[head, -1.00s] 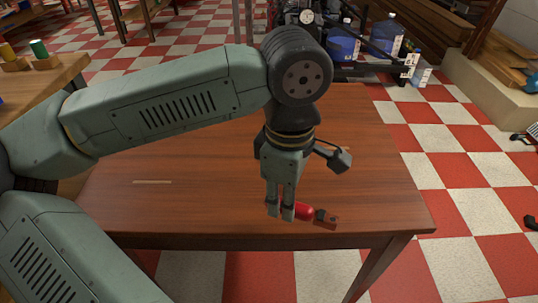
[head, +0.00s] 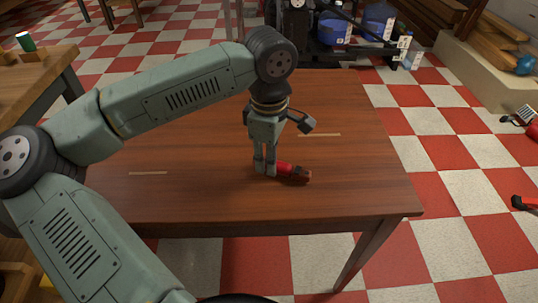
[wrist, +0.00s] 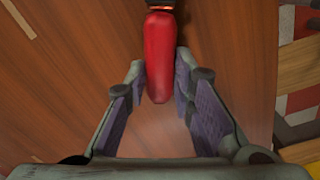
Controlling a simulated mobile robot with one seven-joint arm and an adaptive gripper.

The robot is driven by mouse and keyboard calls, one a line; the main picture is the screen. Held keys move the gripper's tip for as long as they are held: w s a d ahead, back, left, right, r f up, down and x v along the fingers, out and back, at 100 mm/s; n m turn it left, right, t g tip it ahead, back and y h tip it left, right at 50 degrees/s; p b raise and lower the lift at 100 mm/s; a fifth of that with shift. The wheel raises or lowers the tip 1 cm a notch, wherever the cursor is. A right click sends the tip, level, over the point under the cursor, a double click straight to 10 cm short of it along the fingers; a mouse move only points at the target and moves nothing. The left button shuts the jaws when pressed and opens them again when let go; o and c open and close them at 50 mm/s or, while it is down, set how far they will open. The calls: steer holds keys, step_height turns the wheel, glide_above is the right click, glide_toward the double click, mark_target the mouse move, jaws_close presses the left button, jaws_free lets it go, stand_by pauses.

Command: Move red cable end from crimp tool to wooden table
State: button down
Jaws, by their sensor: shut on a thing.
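My gripper (head: 265,172) points down over the wooden table (head: 200,200) and is shut on the red piece. In the wrist view, the red piece (wrist: 160,60) lies lengthwise between my two fingers (wrist: 160,85), with its rounded tip towards my palm. Its far end meets a dark part at the top edge. I cannot tell whether it touches the tabletop or hangs just above it. I cannot make out a crimp tool for certain.
The tabletop is mostly clear, with light strips at left (head: 148,173) and right (head: 320,135). Another table (head: 50,65) stands at the left. Blue jugs (head: 378,22) stand behind on a dark stand.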

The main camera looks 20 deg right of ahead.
steer(key=shift+f, duration=0.1)
steer(key=shift+f+b, duration=0.15)
steer(key=shift+b, duration=0.15)
steer(key=c, duration=1.4)
jaws_free()
steer(key=shift+o, duration=0.2)
steer(key=shift+r+p, duration=0.4)
steer(key=shift+p, duration=0.05)
step_height(320, 180, up, 12)
steer(key=shift+b, duration=0.35)
steer(key=shift+f, duration=0.15)
